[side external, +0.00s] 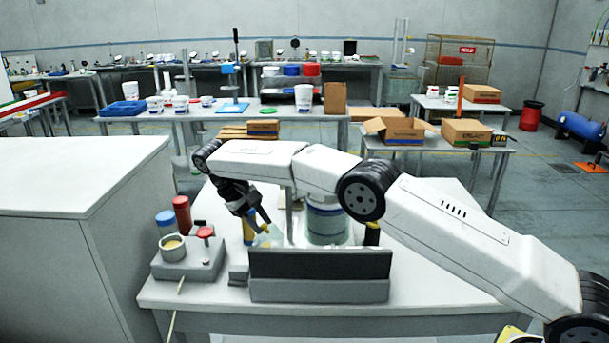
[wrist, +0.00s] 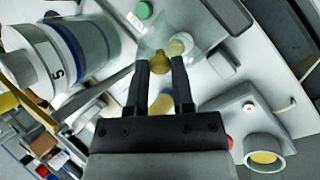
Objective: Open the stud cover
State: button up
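A clear, see-through cover (wrist: 192,27) shows ahead of my gripper in the wrist view, with a yellow knob (wrist: 160,63) near its close edge. I take this to be the stud cover; its outline is faint. A small white-capped item (wrist: 180,43) shows beside the knob. My gripper (wrist: 160,62) has its two black fingers apart, with the knob at or just beyond the gap between the tips. I cannot tell whether they touch it. In the side external view my gripper (side external: 260,224) points down beside a yellow part (side external: 267,231), behind the dark panel.
A dark panel (side external: 320,265) stands at the table's front edge. A grey block (side external: 190,265) with a cup (side external: 172,248) and red button (side external: 205,232) is at left. A large white-and-blue cylinder numbered 5 (wrist: 88,52) stands close beside my gripper. A green cap (wrist: 144,10) lies beyond.

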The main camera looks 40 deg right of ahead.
jog(key=o, duration=0.3)
jog(key=shift+o, duration=0.2)
jog(key=shift+r, duration=0.1)
jog(key=shift+r, duration=1.55)
jog(key=s+d+r, duration=0.1)
jog(key=s+r, duration=0.8)
jog(key=s, duration=0.5)
jog(key=shift+d+r, duration=0.3)
jog(key=shift+r, duration=0.1)
